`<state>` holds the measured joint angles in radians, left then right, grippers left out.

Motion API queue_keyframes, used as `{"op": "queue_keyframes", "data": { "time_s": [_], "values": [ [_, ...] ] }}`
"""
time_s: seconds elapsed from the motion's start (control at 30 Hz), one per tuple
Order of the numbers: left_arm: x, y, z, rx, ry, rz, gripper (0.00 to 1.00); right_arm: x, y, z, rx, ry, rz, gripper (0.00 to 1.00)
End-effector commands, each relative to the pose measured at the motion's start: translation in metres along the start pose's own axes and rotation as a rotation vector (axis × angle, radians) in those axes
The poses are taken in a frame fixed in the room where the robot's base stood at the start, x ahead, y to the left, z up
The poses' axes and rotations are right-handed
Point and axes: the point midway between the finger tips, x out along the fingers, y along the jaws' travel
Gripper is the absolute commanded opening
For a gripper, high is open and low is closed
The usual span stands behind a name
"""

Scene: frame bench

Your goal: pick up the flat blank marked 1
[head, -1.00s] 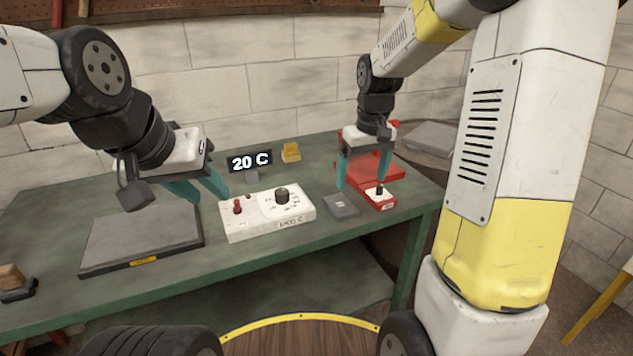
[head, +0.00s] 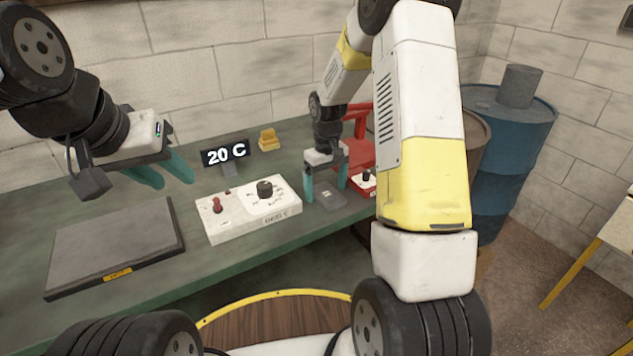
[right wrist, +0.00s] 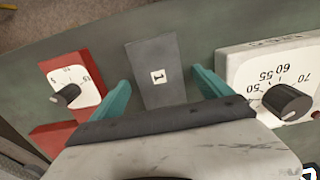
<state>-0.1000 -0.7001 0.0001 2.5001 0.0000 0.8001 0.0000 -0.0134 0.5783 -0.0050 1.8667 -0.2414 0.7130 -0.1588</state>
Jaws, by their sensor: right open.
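The flat blank marked 1 (right wrist: 157,60) is a dark grey plate lying flat on the green bench, with a small white label reading 1. It also shows in the head view (head: 329,197), between the white control box and the red device. My right gripper (head: 326,195) is open above the blank. In the right wrist view its teal fingers (right wrist: 160,92) stand on either side of the blank, with gaps. I cannot tell how high they are above the bench. My left gripper (head: 170,173) is open and empty above the bench, near the grey plate at the left.
A white control box (head: 247,208) with a knob and red switch stands left of the blank. A red device (head: 362,181) with a dial is close on the right. A 20 C display (head: 225,152), a yellow block (head: 269,139) and a large grey plate (head: 115,245) are also on the bench.

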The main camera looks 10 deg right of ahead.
Motion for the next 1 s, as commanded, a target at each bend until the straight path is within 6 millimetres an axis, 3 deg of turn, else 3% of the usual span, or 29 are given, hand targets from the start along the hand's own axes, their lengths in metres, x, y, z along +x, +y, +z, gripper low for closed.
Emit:
{"op": "queue_keyframes", "data": {
  "time_s": [0.27, 0.6, 0.67, 1.0],
  "values": [
    [0.0, 0.0, 0.0, 0.0, 0.0, 0.0, 0.36, 0.0046, 0.0003, 0.0003, 0.001, 0.0, 0.0, 0.89],
    [0.0, 0.0, -0.0001, 0.0, 0.0, 0.0, 0.36, 0.0043, 0.0003, 0.0001, 0.001, 0.0, 0.0, 0.24],
    [0.0, 0.0, -0.0001, 0.0, 0.0, 0.0, 0.36, 0.004, 0.0003, -0.0001, 0.0, 0.001, 0.001, 0.15],
    [0.0, 0.0, -0.0001, 0.0, 0.0, 0.0, 0.36, -0.0007, 0.0004, -0.0006, 0.001, 0.003, 0.001, 0.15]
  ]
}}
